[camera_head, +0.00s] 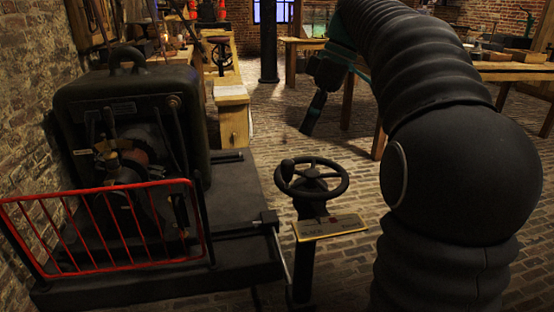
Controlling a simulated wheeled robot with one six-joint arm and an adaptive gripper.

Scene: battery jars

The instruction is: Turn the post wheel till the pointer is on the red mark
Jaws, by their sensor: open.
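The post wheel (312,174) is a dark spoked handwheel with a knob on its left rim, on top of a dark post (303,262). A brass-edged plate (330,228) sits on the post just below the wheel, on its near side. A small reddish spot shows near the plate's upper middle; the pointer is too small and dark to make out. My gripper (312,116), with dark fingers and teal parts, hangs above and beyond the wheel in the picture. It is open, empty and apart from the wheel.
A large black machine (130,110) on a dark plinth stands at left behind a red railing (105,232). A wooden bench (232,95) with another wheel (220,52) is farther back. Tables stand at back right. Brick floor around the post is mostly clear.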

